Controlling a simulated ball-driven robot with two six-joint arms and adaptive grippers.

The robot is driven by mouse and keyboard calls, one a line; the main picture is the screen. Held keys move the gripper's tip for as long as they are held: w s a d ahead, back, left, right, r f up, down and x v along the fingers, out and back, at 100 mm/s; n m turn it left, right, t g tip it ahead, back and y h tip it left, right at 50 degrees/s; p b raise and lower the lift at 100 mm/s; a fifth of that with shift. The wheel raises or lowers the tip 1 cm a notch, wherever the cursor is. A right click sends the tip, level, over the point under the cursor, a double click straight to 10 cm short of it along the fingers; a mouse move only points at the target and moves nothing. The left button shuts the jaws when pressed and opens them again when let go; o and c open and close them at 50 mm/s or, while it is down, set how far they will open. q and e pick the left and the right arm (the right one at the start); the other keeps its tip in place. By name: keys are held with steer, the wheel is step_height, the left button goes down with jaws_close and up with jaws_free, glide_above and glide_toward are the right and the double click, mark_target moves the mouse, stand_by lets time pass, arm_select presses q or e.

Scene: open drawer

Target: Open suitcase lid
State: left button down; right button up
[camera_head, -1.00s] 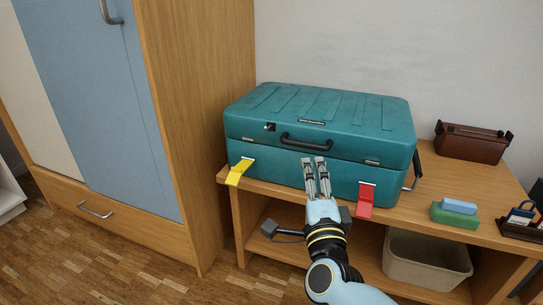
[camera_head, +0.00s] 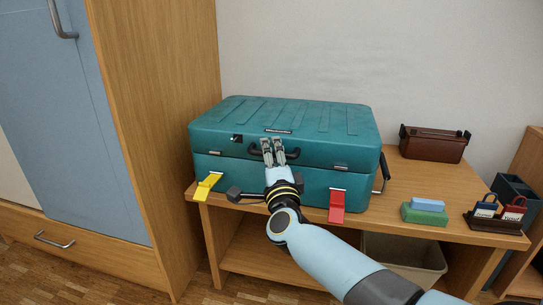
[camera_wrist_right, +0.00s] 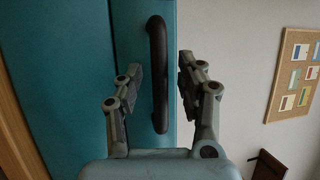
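The teal suitcase (camera_head: 340,120) lies flat on a wooden bench with its lid shut. Its black front handle (camera_head: 292,154) is partly hidden by my right gripper (camera_head: 273,142) in the head view. In the right wrist view the handle (camera_wrist_right: 158,75) stands between the two open fingers of my right gripper (camera_wrist_right: 160,75); the fingers appear apart from it. A yellow latch (camera_head: 207,186) at the left and a red latch (camera_head: 337,206) at the right hang open from the suitcase front. My left gripper is in neither view.
The wooden bench (camera_head: 440,180) also holds a brown case (camera_head: 434,143), a green block (camera_head: 424,215) with a blue one on top, and a dark tray of padlocks (camera_head: 494,222). A tall cabinet (camera_head: 160,120) stands close at the left. A bin sits underneath.

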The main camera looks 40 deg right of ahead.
jaws_close()
stand_by(0.5)
